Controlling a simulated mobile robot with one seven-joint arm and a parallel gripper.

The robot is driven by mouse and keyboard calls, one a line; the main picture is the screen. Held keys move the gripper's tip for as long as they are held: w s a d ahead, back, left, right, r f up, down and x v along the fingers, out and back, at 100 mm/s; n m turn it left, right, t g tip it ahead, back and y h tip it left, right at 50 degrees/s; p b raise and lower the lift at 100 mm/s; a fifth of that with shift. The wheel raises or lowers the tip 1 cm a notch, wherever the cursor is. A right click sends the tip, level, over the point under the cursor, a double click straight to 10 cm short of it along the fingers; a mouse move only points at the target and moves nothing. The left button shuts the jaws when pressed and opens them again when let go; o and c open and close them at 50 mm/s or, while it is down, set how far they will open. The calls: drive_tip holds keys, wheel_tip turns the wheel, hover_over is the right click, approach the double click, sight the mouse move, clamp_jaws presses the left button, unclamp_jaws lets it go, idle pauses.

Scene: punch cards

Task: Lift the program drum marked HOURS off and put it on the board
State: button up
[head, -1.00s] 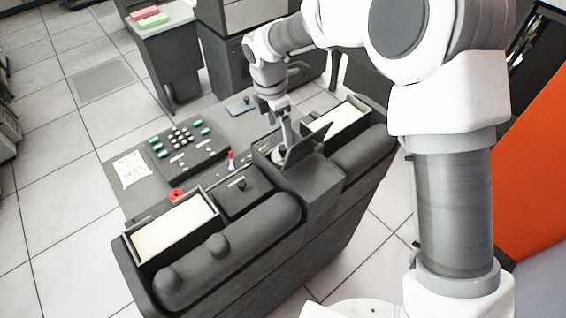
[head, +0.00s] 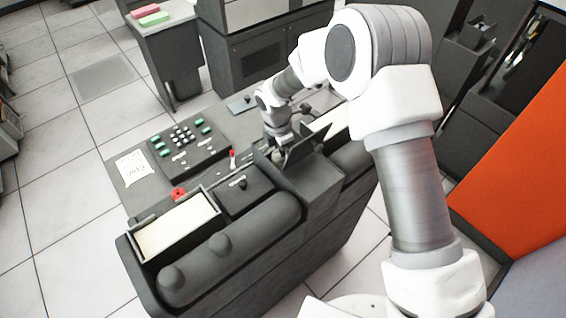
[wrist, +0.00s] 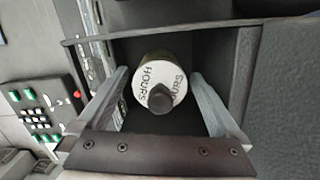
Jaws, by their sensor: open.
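The program drum (wrist: 174,92) shows in the wrist view as a pale round drum in a dark recess. Its white top reads HOURS, and a dark knob stands at its centre. My gripper (wrist: 160,80) is open, with one finger to the left of the drum and one to the right, and gaps show on both sides. In the head view my gripper (head: 282,150) is down at the recess and the drum is mostly hidden. A small flat grey plate with a dark peg (head: 241,106) lies on the machine's back edge; it may be the board.
The dark machine (head: 270,252) has a raised panel beside the recess, close to my gripper. A key panel (head: 183,145), a paper note (head: 131,168), a red knob (head: 178,194) and a card tray (head: 150,244) are to the left.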

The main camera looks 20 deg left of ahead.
drive_tip(key=shift+r, duration=0.1)
clamp_jaws()
idle(0.3)
wheel_tip(320, 180, up, 10)
drive_tip(key=shift+r+b, duration=0.2)
drive_tip(key=shift+b, duration=0.1)
wheel_tip(320, 180, up, 14)
drive_tip(key=p, duration=0.9)
idle(1.4)
